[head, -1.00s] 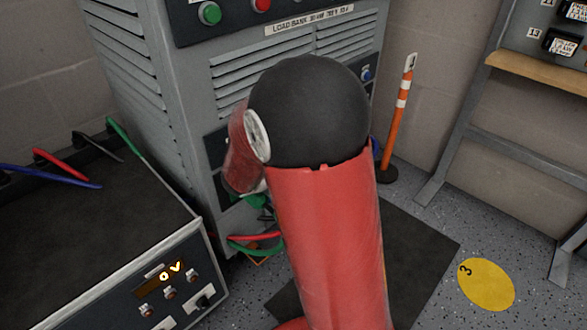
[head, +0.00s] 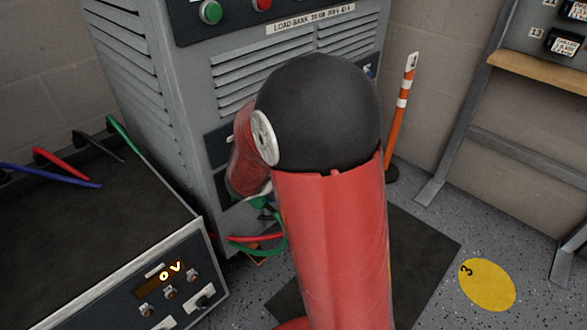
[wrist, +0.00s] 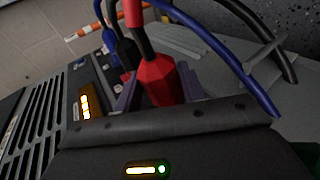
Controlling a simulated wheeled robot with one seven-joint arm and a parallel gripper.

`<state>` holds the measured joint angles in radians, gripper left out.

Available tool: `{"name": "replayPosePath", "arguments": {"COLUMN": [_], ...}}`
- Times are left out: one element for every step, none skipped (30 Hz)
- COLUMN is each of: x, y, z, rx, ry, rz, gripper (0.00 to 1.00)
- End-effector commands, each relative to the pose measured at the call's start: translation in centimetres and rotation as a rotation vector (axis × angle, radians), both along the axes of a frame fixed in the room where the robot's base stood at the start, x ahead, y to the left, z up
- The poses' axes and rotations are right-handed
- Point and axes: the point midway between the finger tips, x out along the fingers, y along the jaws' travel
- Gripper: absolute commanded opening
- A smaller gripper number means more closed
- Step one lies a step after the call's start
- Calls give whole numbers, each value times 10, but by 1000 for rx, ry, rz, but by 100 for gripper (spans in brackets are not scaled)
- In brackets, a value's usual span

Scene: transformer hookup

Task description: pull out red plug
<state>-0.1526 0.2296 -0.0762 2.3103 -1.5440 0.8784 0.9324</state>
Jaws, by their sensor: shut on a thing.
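The red plug (wrist: 160,80) is in the middle of the wrist view, with a black sleeve and red cable rising from its top. My gripper (wrist: 158,92) is shut on it, a finger on either side. The gripper's body hides the plug's lower end, so I cannot tell whether it is seated in a socket. A black plug (wrist: 126,52) and a blue plug (wrist: 109,40) stand just left of it. In the head view my arm hides the gripper and the red plug. The grey load bank cabinet (head: 160,110) stands behind my arm.
Blue cable (wrist: 235,80) loops close on the right of the gripper. In the head view, red and green cables (head: 252,245) hang low by the cabinet. A power unit reading 0 V (head: 172,270) stands at left. An orange-and-white post (head: 402,110) stands at right.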

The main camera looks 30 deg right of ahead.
Motion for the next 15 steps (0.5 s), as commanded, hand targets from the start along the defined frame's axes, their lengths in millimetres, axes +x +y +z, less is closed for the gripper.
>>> {"name": "replayPosePath", "arguments": {"x": [-9, -9, -10, -11, -12, -13, -13, -14, -15, -16, -16, -17, -18, -19, -20], "y": [0, 0, 0, -1, -1, -1, -2, -2, -2, -2, -3, -3, -3, -4, -4], "z": [-11, -11, -11, -11, -11, -11, -11, -11, -11, -11, -11, -11, -10, -10, -10], "rx": [-1, -1, -1, -1, -1, -1, -1, 0, 0, 0, 0, 0, 0, 0, 0], "ry": [33, 34, 34, 33, 33, 33, 33, 32, 32, 32, 32, 32, 32, 32, 32], "rz": [6, 5, 5, 4, 4, 4, 4, 4, 4, 4, 4, 4, 4, 4, 4], "gripper": [0, 0, 0, 0, 0, 0, 0, 0, 0, 0, 0, 0, 0, 0, 0]}}
